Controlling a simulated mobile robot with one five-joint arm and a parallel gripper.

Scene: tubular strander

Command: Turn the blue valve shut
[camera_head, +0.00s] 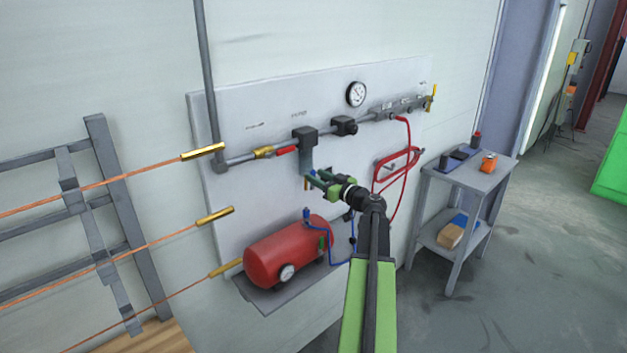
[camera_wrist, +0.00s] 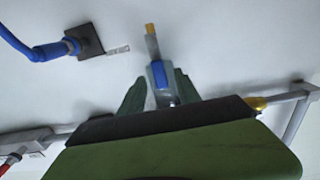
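The blue valve handle (camera_wrist: 158,74) shows in the wrist view, with a brass-coloured end (camera_wrist: 151,40) beyond it. My gripper (camera_wrist: 157,88) has its two green fingers apart, one on each side of the blue handle. Wall shows between the handle and each finger, so I see no contact. In the head view my gripper (camera_head: 316,180) is at the panel, below the dark regulator block (camera_head: 305,138). There the blue valve is mostly hidden by the fingers, and only a brass bit (camera_head: 306,185) shows. How deep the handle lies between the fingers is unclear.
A red tank (camera_head: 285,252) with a gauge stands on a shelf below. A blue hose (camera_head: 332,245) and a red hose (camera_head: 407,170) hang nearby. A red-handled valve (camera_head: 286,151) sits on the pipe above. A grey cart (camera_head: 477,185) stands right; open floor lies beyond.

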